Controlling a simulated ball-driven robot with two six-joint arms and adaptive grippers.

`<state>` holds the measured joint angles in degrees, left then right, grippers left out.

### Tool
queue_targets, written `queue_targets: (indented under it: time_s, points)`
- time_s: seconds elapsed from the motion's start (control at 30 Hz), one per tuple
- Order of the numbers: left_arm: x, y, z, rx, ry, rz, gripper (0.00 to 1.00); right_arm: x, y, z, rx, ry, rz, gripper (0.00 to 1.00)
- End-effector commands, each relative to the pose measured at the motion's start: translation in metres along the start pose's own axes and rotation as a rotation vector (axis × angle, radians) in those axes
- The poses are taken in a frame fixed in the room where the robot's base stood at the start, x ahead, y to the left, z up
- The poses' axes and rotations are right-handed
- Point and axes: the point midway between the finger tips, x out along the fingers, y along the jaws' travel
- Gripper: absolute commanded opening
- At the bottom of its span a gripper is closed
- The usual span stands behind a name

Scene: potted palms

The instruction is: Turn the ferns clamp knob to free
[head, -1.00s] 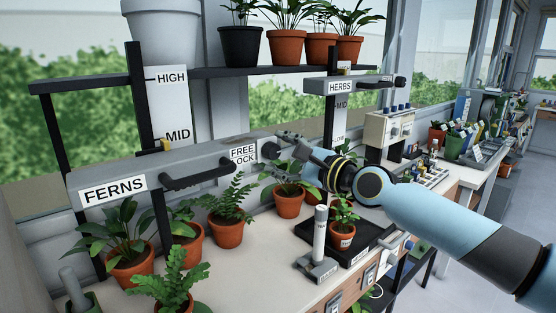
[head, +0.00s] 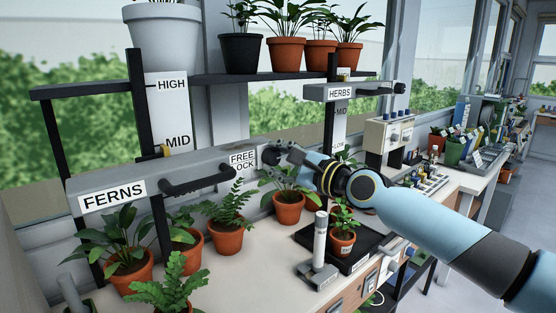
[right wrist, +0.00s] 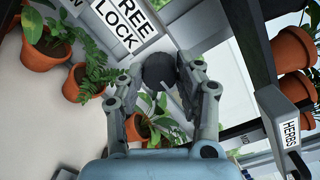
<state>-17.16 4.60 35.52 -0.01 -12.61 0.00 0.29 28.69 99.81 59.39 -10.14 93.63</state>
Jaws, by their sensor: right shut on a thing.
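The ferns clamp is a long grey bar (head: 130,172) with a FERNS label (head: 112,196) and a dark handle (head: 200,182). Its dark round knob (head: 270,157) is at the right end, beside the FREE/LOCK label (head: 243,162). The knob also shows in the right wrist view (right wrist: 160,68), between the fingertips. My right gripper (head: 281,155) is shut on the knob from the right; its two fingers (right wrist: 172,75) show in the right wrist view. The knob's exact setting cannot be told. My left gripper is not in view.
Potted ferns (head: 228,225) stand on the bench below the bar. A grey stand with a white post (head: 320,245) and a black tray (head: 352,262) are in front of my right arm. The HERBS clamp (head: 342,92) is behind, below a shelf of pots.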

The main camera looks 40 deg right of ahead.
Motion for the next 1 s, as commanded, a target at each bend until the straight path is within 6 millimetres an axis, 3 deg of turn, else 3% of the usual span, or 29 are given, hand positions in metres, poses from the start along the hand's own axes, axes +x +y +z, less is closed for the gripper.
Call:
queue_targets:
  time_s: [0.37, 1.0]
  points:
    - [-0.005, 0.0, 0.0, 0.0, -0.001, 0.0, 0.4, 0.0, 0.0, 0.001, -0.155, 0.009, 0.014, 0.03]
    - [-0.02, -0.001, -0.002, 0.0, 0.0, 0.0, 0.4, 0.0, 0.001, 0.001, -0.745, 0.039, 0.061, 0.03]
